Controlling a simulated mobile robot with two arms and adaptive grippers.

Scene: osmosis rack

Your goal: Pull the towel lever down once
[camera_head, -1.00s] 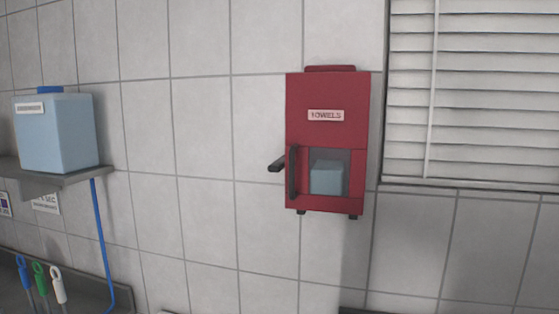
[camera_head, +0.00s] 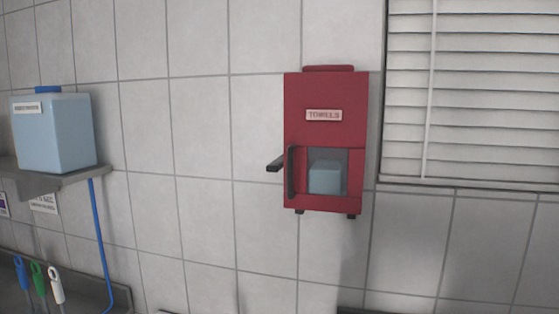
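A red towel dispenser (camera_head: 325,95) hangs on the tiled wall, right of the middle, with a label reading TOWELS. The dark towel lever (camera_head: 276,164) sticks out to the left of its lower half, beside a dark upright bar (camera_head: 292,172) on the front left edge. A pale blue block (camera_head: 325,177) shows in the dispenser's front opening. Neither of my grippers is in view.
A blue container (camera_head: 54,132) stands on a grey shelf (camera_head: 65,179) at the left, with a blue hose (camera_head: 100,240) hanging down. Several coloured handles hang below. Window blinds (camera_head: 480,95) are at the right. The wall between shelf and dispenser is bare.

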